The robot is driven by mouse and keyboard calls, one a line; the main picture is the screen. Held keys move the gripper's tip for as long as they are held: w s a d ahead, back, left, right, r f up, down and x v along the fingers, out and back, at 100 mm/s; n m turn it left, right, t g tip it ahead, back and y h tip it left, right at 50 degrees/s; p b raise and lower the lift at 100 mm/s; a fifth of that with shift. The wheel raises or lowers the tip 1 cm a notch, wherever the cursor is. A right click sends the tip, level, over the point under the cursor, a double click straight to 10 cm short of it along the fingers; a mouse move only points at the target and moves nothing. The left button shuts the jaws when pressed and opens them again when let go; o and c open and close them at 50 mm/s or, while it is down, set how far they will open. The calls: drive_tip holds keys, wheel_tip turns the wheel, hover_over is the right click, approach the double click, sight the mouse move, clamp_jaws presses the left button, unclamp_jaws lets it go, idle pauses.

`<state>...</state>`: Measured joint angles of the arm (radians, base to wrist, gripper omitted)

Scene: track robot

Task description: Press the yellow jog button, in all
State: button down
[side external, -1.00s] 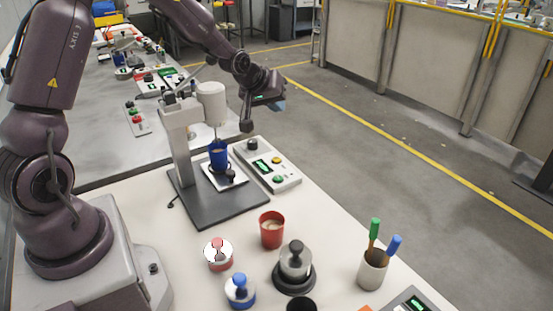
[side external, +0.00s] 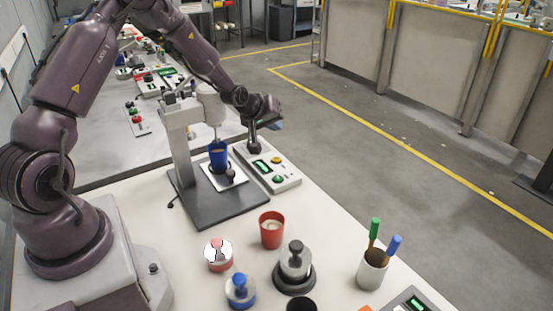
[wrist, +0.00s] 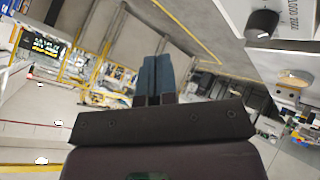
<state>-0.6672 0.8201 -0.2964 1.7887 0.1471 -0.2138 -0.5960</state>
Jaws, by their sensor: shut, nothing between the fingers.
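The yellow jog button (side external: 276,160) is a small round cap on the right of the white control box (side external: 290,183). The box also carries a black knob, a green-lit display (side external: 262,166) and a green button (side external: 278,180). My gripper (side external: 277,125) is above and beyond the box, apart from the yellow button. In the wrist view its bluish fingers (wrist: 155,75) are together and empty. A pale yellowish round cap (wrist: 294,80), apparently the jog button, shows at right in that view, below the black knob (wrist: 262,22). A dark wrist part overlaps the knob in the side view.
A press stand (side external: 184,150) with a blue cup (side external: 218,155) stands left of the box. A red cup (side external: 271,230), a stamp-like weight (side external: 294,265) and a pen pot (side external: 371,270) are nearer. Open floor lies beyond the bench edge.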

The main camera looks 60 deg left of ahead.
sight(274, 158)
wheel_tip(274, 158, down, 7)
drive_tip(key=shift+f, duration=0.15)
drive_tip(key=shift+f, duration=0.1)
idle(2.2)
drive_tip(key=shift+f, duration=0.3)
drive_tip(key=shift+f, duration=0.4)
idle(0.5)
drive_tip(key=shift+r, duration=0.85)
drive_tip(key=shift+r, duration=2.45)
drive_tip(key=shift+r, duration=0.1)
